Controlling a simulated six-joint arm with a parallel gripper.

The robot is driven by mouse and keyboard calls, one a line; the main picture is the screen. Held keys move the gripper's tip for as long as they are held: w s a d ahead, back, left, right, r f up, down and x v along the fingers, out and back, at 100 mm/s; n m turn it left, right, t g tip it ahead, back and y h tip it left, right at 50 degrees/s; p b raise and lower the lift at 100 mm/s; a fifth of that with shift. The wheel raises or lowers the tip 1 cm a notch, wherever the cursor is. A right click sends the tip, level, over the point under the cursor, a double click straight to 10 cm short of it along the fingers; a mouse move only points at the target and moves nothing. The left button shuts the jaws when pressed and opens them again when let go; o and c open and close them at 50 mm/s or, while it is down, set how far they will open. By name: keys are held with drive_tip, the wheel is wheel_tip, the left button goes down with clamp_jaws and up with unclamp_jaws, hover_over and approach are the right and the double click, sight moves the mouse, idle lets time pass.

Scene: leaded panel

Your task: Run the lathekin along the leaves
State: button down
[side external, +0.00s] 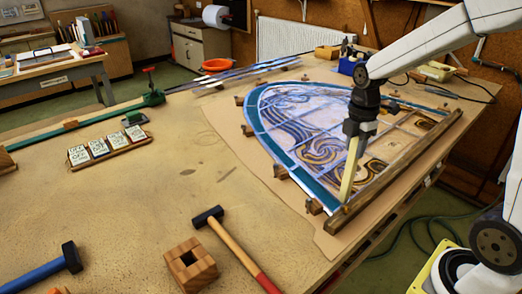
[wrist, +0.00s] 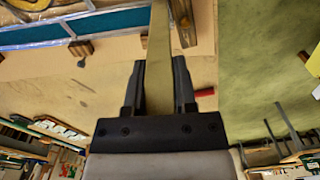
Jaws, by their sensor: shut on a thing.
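My gripper (side external: 358,130) is shut on the lathekin, a flat pale yellowish strip (side external: 349,180). In the wrist view the strip (wrist: 158,45) stands out between the two dark fingers of my gripper (wrist: 160,80). The lathekin points down, slightly tilted, over the near corner of the leaded panel (side external: 300,125). The panel is arched, with a teal border, swirling blue and amber glass and grey lead lines. I cannot tell whether the lathekin's tip touches the lead. The leaves of the lead are too small to make out.
A wooden batten (side external: 395,170) runs along the panel's right side, and small wooden blocks (side external: 280,171) sit around its edge. A hammer (side external: 235,245) and a wooden block with a hole (side external: 190,264) lie in front. The bench's left middle (side external: 130,200) is mostly clear.

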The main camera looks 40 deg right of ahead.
drive_tip(key=w+d, duration=0.2)
drive_tip(key=w, duration=0.7)
drive_tip(key=w+d, duration=0.1)
drive_tip(key=w, duration=0.9)
drive_tip(key=shift+w+d, duration=0.2)
drive_tip(key=shift+d, duration=0.2)
drive_tip(key=shift+f, duration=0.5)
idle(1.8)
drive_tip(key=shift+s, duration=0.15)
drive_tip(key=shift+s+a, duration=0.25)
drive_tip(key=shift+s, duration=0.75)
drive_tip(key=shift+s+a, duration=0.25)
drive_tip(key=shift+s, duration=0.9)
drive_tip(key=shift+s, duration=0.15)
drive_tip(key=shift+s+a, duration=0.2)
drive_tip(key=shift+s, duration=0.65)
